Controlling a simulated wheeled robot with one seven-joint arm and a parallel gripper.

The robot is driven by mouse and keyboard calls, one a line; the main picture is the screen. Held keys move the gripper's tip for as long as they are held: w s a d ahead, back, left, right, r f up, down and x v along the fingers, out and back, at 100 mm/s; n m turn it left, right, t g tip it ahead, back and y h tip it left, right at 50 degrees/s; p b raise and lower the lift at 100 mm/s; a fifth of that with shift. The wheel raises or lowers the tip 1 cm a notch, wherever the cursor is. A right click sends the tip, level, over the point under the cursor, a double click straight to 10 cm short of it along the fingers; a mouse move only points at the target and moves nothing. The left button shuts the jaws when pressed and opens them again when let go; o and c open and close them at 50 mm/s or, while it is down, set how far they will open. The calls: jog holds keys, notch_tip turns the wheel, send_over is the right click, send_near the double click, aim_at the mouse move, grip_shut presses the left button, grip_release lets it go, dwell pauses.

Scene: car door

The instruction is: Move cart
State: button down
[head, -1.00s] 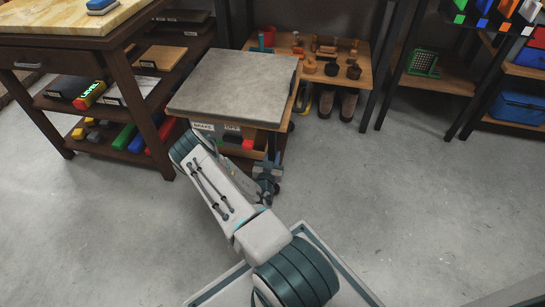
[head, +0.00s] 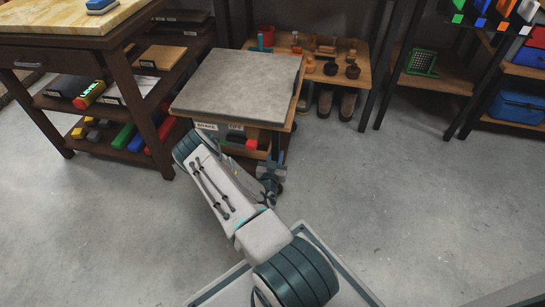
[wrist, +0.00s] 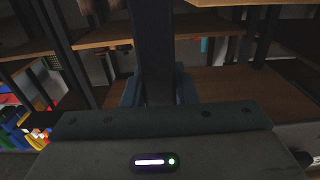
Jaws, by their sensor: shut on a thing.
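The cart (head: 240,85) has a thick grey slab top and a wooden body, and stands in the middle of the head view. Below its top is a shelf with bins and coloured items. My gripper (head: 277,160) is low at the cart's near right corner. In the wrist view, my gripper (wrist: 157,95) is shut on a dark upright post of the cart (wrist: 152,45), with one finger on each side. My arm hides part of the cart's lower front.
A wooden workbench (head: 65,42) with loaded shelves stands close on the left. Behind the cart is a low shelf with pots and boots (head: 347,105). The floor (head: 420,210) on the right is clear.

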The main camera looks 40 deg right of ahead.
jog(key=shift+s+d, duration=0.2)
jog(key=shift+s, duration=0.05)
jog(key=c, duration=1.1)
grip_release()
jog(key=shift+a, duration=0.1)
jog(key=shift+w, duration=0.1)
jog(key=shift+a, duration=0.25)
jog(key=p+v, duration=0.5)
jog(key=v, duration=0.8)
jog(key=shift+s, duration=0.3)
